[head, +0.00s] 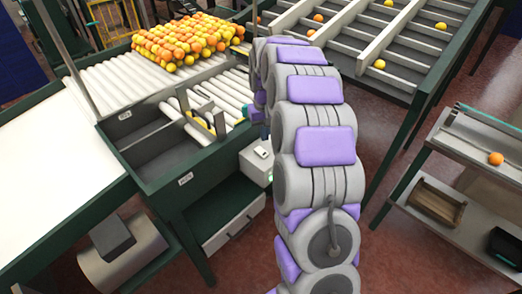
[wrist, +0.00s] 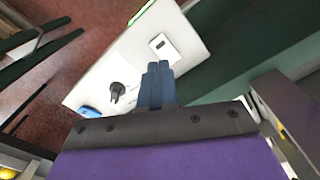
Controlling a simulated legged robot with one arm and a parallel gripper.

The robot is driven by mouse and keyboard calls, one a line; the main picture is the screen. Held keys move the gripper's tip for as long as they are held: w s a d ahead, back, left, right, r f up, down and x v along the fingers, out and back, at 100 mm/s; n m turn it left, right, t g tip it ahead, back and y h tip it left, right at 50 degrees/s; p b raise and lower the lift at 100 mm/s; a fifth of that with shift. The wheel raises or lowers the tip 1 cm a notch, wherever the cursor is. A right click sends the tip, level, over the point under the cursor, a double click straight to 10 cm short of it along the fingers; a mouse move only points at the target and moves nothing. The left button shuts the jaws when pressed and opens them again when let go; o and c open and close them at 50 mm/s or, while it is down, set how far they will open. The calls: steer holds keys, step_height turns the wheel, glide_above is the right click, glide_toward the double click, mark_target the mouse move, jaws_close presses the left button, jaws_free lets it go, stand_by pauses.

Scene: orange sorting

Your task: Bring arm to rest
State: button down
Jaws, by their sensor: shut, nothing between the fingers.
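My gripper (wrist: 157,70) shows in the wrist view with its blue-grey fingers together and nothing between them. It appears in front of a white control box (wrist: 135,70) with a dark knob and a small switch plate; I cannot tell the gap between them. In the head view my grey and purple arm rises from the bottom right of centre and bends at the top. The gripper end is mostly hidden there, beside the sorting table. The white box (head: 256,160) is partly covered by my arm.
Piled oranges and lemons (head: 187,38) lie on a roller table (head: 105,82) at the back left. A sloped rack of lanes (head: 345,40) holds scattered fruit at the upper right. A side stand with an orange (head: 496,159) is at the right. Red floor (head: 400,240) is open between.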

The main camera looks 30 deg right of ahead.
steer(key=shift+s+a, duration=0.1)
steer(key=s+a+r+n, duration=0.1)
steer(key=s+a+r, duration=0.4)
steer(key=s, duration=0.4)
steer(key=s+a+r+n, duration=0.1)
steer(key=s+a+r, duration=0.1)
steer(key=s+a, duration=0.55)
steer(key=s+a+g, duration=0.1)
steer(key=s+a, duration=0.1)
steer(key=s, duration=0.9)
steer(key=s+a+f, duration=0.1)
steer(key=s, duration=1.1)
steer(key=shift+s+a+f+g, duration=0.15)
steer(key=shift+a+f+g, duration=0.05)
steer(key=shift+a+g, duration=0.2)
stand_by(3.5)
